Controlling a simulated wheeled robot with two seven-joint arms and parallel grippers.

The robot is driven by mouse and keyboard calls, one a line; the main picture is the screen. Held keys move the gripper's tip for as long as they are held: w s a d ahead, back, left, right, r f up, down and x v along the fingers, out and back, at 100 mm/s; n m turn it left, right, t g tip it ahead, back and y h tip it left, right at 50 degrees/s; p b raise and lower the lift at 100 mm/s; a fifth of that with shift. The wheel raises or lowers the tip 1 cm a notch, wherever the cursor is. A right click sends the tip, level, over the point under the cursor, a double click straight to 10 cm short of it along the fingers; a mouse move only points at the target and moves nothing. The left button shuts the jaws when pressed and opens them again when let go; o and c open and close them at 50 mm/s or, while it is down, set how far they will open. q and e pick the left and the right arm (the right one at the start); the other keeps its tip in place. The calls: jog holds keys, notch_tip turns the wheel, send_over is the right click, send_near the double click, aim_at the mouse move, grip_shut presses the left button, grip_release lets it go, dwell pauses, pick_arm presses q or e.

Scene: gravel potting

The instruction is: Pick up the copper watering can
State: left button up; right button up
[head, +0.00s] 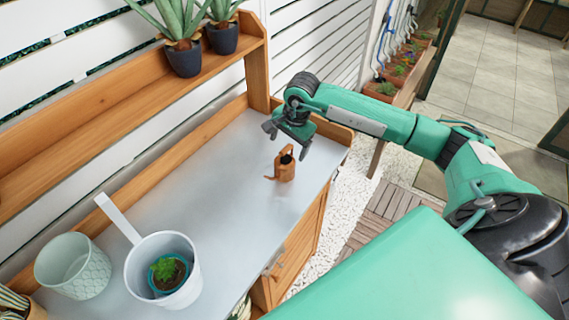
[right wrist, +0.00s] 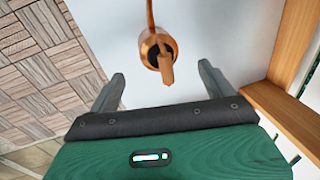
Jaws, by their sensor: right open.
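The copper watering can (head: 284,168) stands upright on the grey bench top, near its right end. Its spout points left and its handle loop is at the top. My right gripper (head: 289,141) is open and empty, above and just behind the can. In the right wrist view the can (right wrist: 157,52) lies ahead of and between the two open fingers (right wrist: 160,88), apart from both. The handle points toward the gripper there, and the spout points away. My left gripper is not in view.
The bench top (head: 215,185) is clear around the can. A white pot (head: 150,255) with a long handle holds a small potted plant, beside a patterned pot (head: 75,267). A wooden shelf (head: 115,110) with potted succulents runs along the back.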

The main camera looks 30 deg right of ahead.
aim_at(285, 161)
jog(key=shift+w+f, duration=0.1)
jog(key=shift+f, duration=0.65)
jog(key=shift+a+f+p, duration=0.1)
jog(key=shift+f+p, duration=0.4)
jog(key=shift+p, duration=0.15)
jog(key=f, duration=0.1)
jog(key=f+p, duration=0.2)
jog(key=shift+w+f, duration=0.15)
jog(key=shift+w, duration=0.1)
jog(key=shift+w+f, duration=0.15)
jog(key=shift+f, duration=0.35)
jog(key=c, duration=1.5)
jog(key=shift+r+b, duration=0.3)
jog(key=shift+r, duration=0.2)
grip_shut()
notch_tip(285, 161, up, 19)
jog(key=b, duration=0.5)
